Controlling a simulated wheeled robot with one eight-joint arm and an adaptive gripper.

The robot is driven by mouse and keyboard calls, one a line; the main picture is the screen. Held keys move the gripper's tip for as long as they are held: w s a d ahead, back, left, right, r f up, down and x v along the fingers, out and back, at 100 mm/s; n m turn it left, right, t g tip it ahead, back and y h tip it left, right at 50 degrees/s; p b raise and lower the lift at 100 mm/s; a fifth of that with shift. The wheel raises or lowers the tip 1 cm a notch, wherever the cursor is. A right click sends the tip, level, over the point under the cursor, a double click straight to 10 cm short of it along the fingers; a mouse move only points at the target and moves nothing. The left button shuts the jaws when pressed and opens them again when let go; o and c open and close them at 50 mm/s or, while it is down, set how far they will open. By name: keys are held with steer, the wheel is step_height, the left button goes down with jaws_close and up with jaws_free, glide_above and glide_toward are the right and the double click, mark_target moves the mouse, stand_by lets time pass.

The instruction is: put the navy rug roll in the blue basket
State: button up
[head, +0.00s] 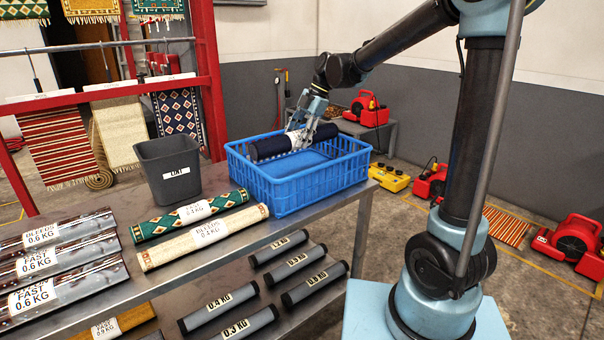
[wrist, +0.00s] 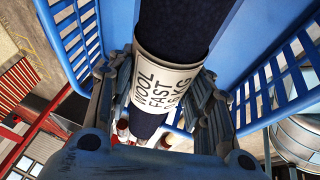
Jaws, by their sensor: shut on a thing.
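The navy rug roll (head: 268,148) is dark blue with a white label band around its middle. My gripper (head: 300,138) is shut on it at the label, over the blue basket (head: 285,192). In the wrist view the roll (wrist: 182,30) runs lengthwise between the fingers of my gripper (wrist: 170,105), and its label reads WOOL FAST with a partly hidden weight. The basket (wrist: 288,85) has slatted walls, seen on both sides of the roll. The roll lies roughly level, at about rim height in the head view. I cannot tell whether it touches the basket.
The basket stands at the bench's right end. A grey bin (head: 170,170) is to its left. A green patterned roll (head: 190,213) and a cream roll (head: 203,237) lie in front. Grey labelled weights (head: 218,307) are on the lower shelf. Red blowers (head: 570,243) stand on the floor.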

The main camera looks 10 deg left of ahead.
steer(key=f, duration=0.7)
steer(key=shift+w, duration=0.25)
steer(key=shift+f, duration=2.15)
steer(key=o, duration=1.4)
steer(key=shift+d, duration=0.1)
steer(key=v, duration=1.2)
